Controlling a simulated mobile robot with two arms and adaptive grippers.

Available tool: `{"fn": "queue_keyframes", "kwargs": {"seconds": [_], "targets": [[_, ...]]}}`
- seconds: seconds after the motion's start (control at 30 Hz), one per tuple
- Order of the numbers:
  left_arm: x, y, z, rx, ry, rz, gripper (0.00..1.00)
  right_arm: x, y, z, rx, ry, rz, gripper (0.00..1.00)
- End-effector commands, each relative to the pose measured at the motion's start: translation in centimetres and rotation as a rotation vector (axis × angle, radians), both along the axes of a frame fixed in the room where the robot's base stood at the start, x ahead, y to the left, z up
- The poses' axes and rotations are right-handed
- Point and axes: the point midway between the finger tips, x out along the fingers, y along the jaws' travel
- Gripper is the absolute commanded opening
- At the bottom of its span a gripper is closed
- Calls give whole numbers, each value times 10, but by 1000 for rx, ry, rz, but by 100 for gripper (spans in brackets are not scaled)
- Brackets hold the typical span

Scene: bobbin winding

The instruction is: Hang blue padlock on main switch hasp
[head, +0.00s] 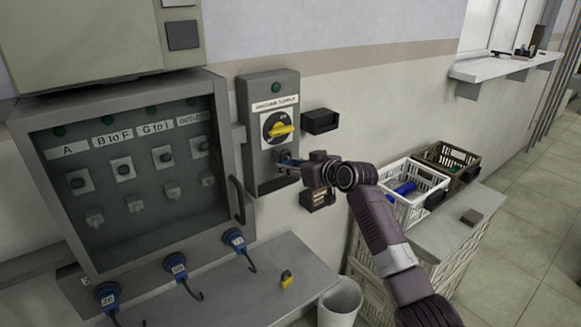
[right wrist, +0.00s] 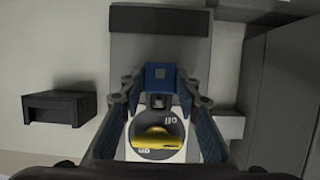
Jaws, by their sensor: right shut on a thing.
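The main switch (head: 276,127) is a yellow rotary handle on a black and white plate, on a narrow grey wall box marked as vacuum supply. It also shows upside down in the right wrist view (right wrist: 158,142). My right gripper (head: 289,163) is at the lower front of this box, just below the switch. It is shut on the blue padlock (right wrist: 159,75), whose small body sits between the fingertips in the right wrist view. A dark shackle or hasp part lies between padlock and switch plate; I cannot tell whether they are linked. My left gripper is out of view.
A glass-fronted cabinet (head: 130,170) stands left of the box. Black holders (head: 320,120) jut out on its right. A shelf (head: 250,285) below bears a small yellow padlock (head: 286,279). Crates (head: 412,210) and a white bin (head: 341,303) stand to the right.

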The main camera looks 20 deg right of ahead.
Motion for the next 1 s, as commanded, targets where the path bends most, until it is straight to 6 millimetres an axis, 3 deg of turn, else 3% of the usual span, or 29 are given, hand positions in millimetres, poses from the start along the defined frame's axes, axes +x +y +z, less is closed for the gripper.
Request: {"fn": "queue_keyframes", "kwargs": {"seconds": [0.97, 1.0], "targets": [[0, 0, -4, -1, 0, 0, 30, -1, 0, -13, -1, 7, 1, 1], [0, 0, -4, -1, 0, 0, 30, -1, 0, -13, -1, 7, 1, 33]]}}
